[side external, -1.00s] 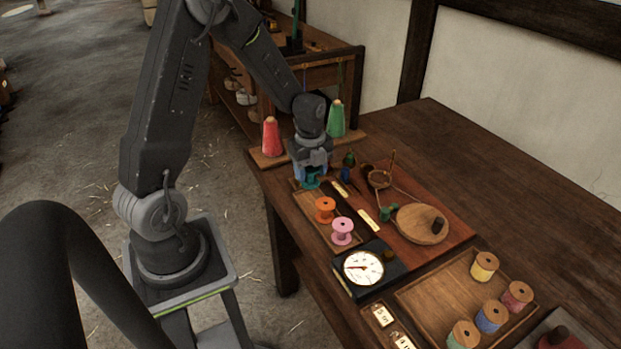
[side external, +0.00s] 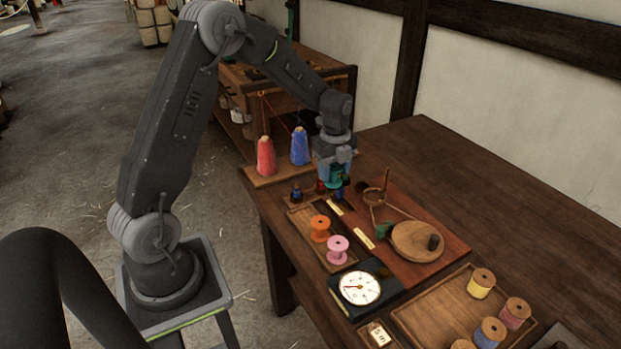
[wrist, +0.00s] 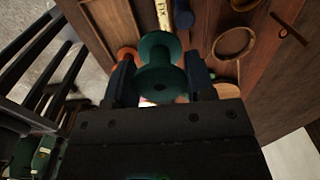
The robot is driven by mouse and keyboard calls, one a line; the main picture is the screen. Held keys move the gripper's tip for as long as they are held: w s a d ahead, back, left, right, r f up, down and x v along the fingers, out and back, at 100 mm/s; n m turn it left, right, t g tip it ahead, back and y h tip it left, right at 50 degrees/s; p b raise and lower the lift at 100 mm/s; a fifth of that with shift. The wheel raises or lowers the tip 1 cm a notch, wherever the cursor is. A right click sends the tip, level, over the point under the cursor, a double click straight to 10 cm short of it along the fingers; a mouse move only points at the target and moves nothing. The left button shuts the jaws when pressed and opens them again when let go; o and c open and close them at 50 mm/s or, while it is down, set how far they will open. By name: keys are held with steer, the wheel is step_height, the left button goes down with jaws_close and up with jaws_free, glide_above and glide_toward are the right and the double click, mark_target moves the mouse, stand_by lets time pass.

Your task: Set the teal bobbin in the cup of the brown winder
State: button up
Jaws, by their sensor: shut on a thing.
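The teal bobbin (side external: 337,174) is held in my gripper (side external: 337,168), which is shut on it, above the back part of the brown board. In the wrist view the teal bobbin (wrist: 160,72) sits between the two fingers, one flange facing the camera. The brown winder (side external: 440,255) is a reddish-brown board with a small round wooden cup (side external: 375,196), a post beside it and a round wooden disc (side external: 412,240) with a dark knob. The cup (wrist: 236,43) shows in the wrist view, right of the bobbin and apart from it. It looks empty there.
An orange bobbin (side external: 320,228) and a pink bobbin (side external: 338,249) stand in a narrow tray beside the winder. A dial gauge (side external: 360,288) is in front. A wooden tray (side external: 430,313) holds several bobbins. Red (side external: 265,156) and blue (side external: 300,147) cones stand at the back left.

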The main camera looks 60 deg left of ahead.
steer(key=w+d+r, duration=0.2)
steer(key=w+d, duration=0.3)
steer(key=w, duration=0.6)
steer(key=shift+s+a+f, duration=0.1)
steer(key=shift+f, duration=1.3)
steer(key=shift+s+a+f, duration=0.1)
steer(key=shift+f, duration=1.25)
steer(key=shift+f, duration=0.25)
steer(key=shift+f, duration=0.75)
steer(key=shift+f, duration=0.1)
steer(key=o, duration=1.2)
